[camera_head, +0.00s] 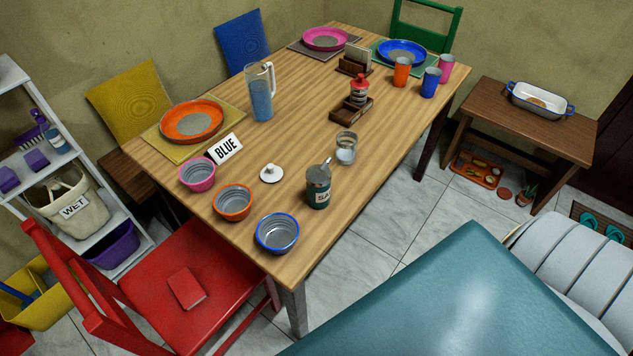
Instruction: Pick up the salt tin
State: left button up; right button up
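The salt tin (317,196) is a small dark green cylinder with a pale label whose visible letters read "SA". It stands upright near the front right edge of the wooden table (290,107). A grey metal piece sits on its top; I cannot tell whether it is a lid or a scoop.
A glass jar (346,150) stands behind the tin. A white knobbed lid (271,174) and a blue-rimmed bowl (278,234) are to its left. A red chair (190,280) stands at the table's front left. A glossy teal surface (450,300) fills the lower right.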

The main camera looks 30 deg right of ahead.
aim_at(318, 177)
jog(key=z, duration=1.25)
